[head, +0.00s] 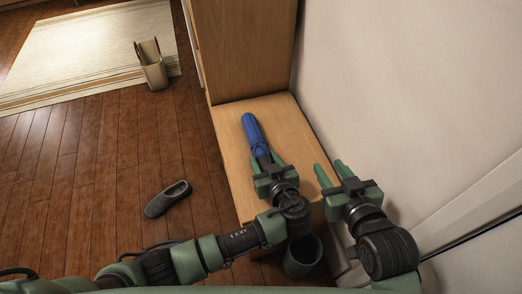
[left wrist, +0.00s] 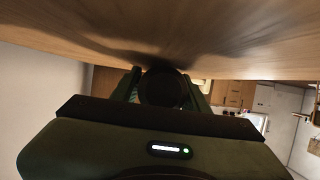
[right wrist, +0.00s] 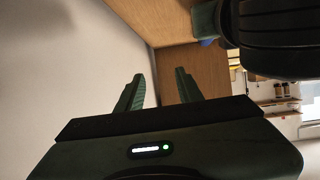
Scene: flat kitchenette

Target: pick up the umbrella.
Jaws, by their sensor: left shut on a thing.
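The umbrella (head: 255,135) is blue, folded, and lies lengthwise on the light wooden bench top (head: 232,165). My left gripper (head: 265,165) is at its near end, with its fingers shut around that end. In the left wrist view the fingers (left wrist: 162,85) hold a dark round end, and the wood surface is very close. The far part of the umbrella is hidden in that view. My right gripper (head: 328,172) is open and empty, to the right of the bench by the wall. Its spread fingers also show in the right wrist view (right wrist: 160,92).
A tall wooden cabinet (head: 245,50) stands behind the bench, and a white wall (head: 400,80) runs along the right. A grey slipper (head: 167,198), a beige bin (head: 152,68) and a rug (head: 85,50) are on the floor left. A dark cup-like container (head: 302,257) stands below the bench's near end.

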